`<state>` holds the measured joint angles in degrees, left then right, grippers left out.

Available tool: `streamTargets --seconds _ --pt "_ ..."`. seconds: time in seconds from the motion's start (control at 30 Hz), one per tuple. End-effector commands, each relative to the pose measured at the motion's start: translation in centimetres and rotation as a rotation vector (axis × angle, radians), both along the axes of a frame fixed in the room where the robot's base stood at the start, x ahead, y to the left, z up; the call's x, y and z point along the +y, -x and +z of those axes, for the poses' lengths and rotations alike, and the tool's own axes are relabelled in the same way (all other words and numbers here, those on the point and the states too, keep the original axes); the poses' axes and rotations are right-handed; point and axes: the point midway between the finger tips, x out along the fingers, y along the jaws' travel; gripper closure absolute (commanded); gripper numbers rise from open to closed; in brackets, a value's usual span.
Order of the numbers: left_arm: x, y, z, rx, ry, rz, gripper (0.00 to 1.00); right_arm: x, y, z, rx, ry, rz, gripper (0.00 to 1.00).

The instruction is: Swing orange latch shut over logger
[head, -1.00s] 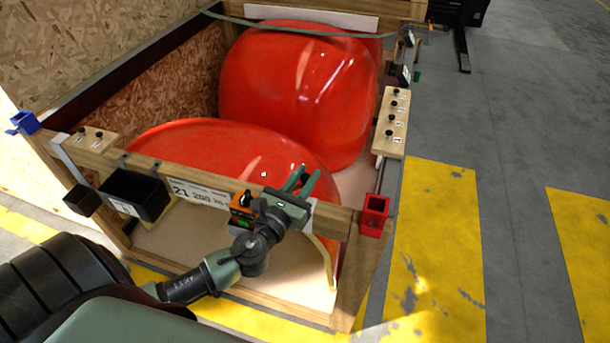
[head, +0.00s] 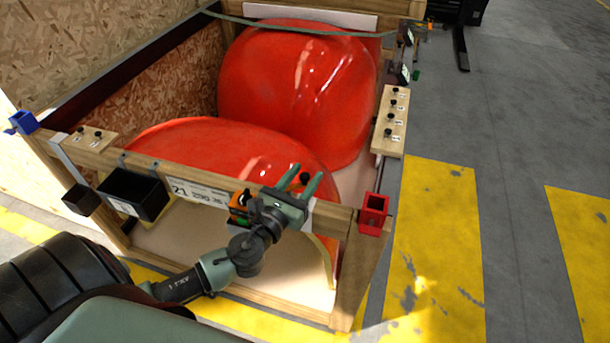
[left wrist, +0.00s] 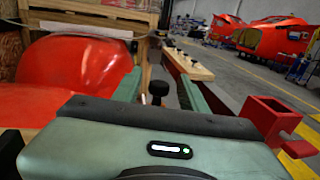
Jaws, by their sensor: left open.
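The orange latch (head: 239,203) shows on the crate's front rail, just left of my left gripper. The logger under or beside it is mostly hidden by my wrist, so I cannot tell how far the latch is swung. My left gripper (head: 305,175) is open above the right part of the front rail, fingers pointing into the crate. A black knob (head: 304,179) shows between the fingers; it also shows in the left wrist view (left wrist: 158,89), with a gap on each side. My right gripper is not in view.
Two red nosecones (head: 300,90) fill the wooden crate. A black bin (head: 135,193) and a label (head: 195,190) are on the front rail. A red holder (head: 374,212) is at the right corner, a knobbed board (head: 391,120) on the right rail.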

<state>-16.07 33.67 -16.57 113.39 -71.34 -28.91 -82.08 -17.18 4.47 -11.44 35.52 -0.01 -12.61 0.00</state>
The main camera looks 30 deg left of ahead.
Motion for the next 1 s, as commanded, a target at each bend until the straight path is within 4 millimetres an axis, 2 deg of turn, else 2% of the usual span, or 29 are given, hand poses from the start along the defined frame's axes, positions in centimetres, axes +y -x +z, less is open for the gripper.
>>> streamTargets --seconds 0.3,0.43,0.6,1.0 --pt "-0.3 5.3 -0.4 0.005 0.000 -0.002 0.57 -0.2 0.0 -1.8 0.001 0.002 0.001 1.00" --pt "-0.3 6.7 -0.3 0.003 0.000 -0.001 0.57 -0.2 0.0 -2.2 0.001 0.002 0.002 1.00" --pt "-0.4 7.4 -0.1 0.001 0.000 -0.001 0.57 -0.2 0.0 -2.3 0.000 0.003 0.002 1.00" --pt "-0.4 7.3 0.0 0.001 0.000 -0.001 0.57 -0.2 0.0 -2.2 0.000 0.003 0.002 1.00"
